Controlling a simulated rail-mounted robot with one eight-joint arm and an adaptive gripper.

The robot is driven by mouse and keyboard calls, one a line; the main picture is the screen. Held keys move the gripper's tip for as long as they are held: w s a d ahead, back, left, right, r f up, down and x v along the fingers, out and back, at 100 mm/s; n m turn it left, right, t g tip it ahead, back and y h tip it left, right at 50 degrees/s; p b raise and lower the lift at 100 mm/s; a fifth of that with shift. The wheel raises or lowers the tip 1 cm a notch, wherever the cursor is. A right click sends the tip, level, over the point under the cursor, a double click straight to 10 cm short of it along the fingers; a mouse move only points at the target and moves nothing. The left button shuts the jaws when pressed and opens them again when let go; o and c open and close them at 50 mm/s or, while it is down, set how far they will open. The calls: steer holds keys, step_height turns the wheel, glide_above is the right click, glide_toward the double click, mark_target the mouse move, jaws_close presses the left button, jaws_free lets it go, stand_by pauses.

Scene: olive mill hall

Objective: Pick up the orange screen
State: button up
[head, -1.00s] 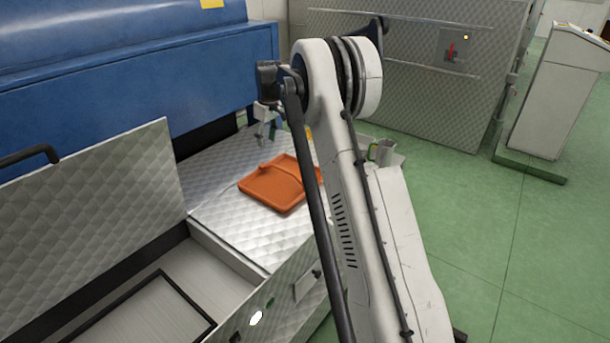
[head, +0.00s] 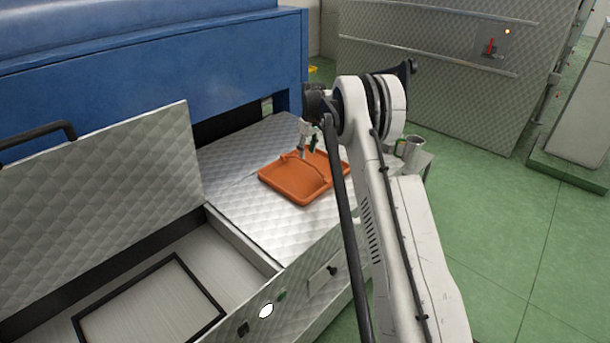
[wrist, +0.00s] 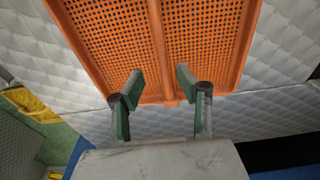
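The orange screen (head: 283,183) is a shallow perforated tray with a raised rim and a handle arching across its middle. It lies flat on the quilted metal top of the machine. In the wrist view the screen (wrist: 205,50) fills the upper middle, with the handle (wrist: 158,40) running down its centre. My gripper (wrist: 161,80) is open, its two green-padded fingers apart on either side of the handle's line near the screen's edge. Nothing is between the pads in firm contact. In the head view my gripper (head: 309,147) is just above the screen's far part; the exact gap is unclear.
An open quilted lid (head: 100,190) stands left of an open bay with a black frame (head: 150,300). The blue machine body (head: 150,70) rises behind the metal top. A grey cup (head: 413,148) stands to the right, past my arm.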

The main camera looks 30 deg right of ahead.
mark_target(305, 161)
steer(key=shift+w+a+f+b, duration=0.2)
steer(key=shift+f+b, duration=0.25)
steer(key=shift+f, duration=0.9)
steer(key=shift+w+a+f+b, duration=0.15)
steer(key=shift+f+b, duration=0.25)
steer(key=shift+f, duration=0.95)
steer(key=shift+s, duration=0.1)
jaws_close()
steer(key=shift+r, duration=0.1)
